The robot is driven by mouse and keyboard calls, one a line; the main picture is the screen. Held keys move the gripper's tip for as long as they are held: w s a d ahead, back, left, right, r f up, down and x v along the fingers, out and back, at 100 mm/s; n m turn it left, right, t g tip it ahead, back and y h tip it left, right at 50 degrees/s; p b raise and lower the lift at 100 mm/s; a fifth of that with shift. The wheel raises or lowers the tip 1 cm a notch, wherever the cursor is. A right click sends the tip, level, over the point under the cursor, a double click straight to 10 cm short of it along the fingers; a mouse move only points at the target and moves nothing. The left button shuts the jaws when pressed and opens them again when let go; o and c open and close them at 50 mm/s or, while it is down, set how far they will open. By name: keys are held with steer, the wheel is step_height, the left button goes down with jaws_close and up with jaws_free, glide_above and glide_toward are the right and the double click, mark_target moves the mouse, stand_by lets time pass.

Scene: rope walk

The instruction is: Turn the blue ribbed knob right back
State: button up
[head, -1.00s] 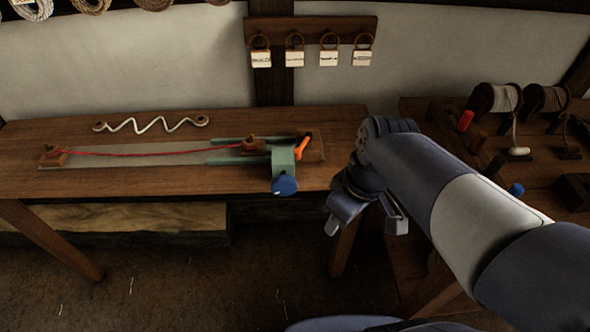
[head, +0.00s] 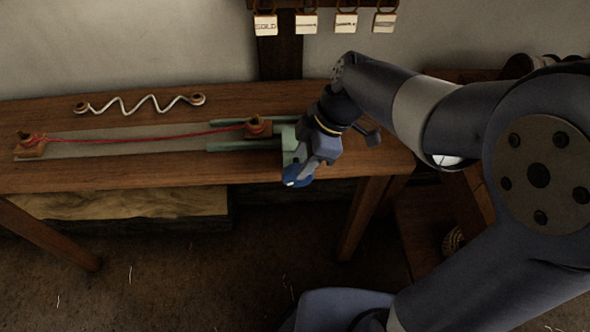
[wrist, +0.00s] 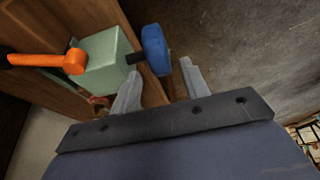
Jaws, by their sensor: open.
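The blue ribbed knob (head: 297,181) sits at the front of a pale green block (head: 290,146) at the table's front edge, partly hidden by my gripper in the head view. In the wrist view the knob (wrist: 155,49) stands on a short dark shaft from the block (wrist: 108,60), just beyond my fingertips. My gripper (wrist: 160,78) is open, its two fingers apart, with the knob ahead of the gap and nothing held. An orange handle (wrist: 48,62) sticks out of the block's other side. I cannot tell whether a finger touches the knob.
A red cord (head: 150,137) runs above a grey strip between two brown posts on the wooden table (head: 120,172). A white zigzag piece (head: 140,104) lies behind it. Labelled tags (head: 306,23) hang on the wall. The floor in front is mostly clear.

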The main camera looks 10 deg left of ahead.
mark_target(297, 167)
steer(key=x, duration=0.5)
steer(key=shift+f, duration=0.1)
jaws_close()
stand_by(0.3)
steer(key=shift+s+a+h+p, duration=0.1)
steer(key=shift+h+p, duration=0.2)
steer(key=shift+p, duration=0.05)
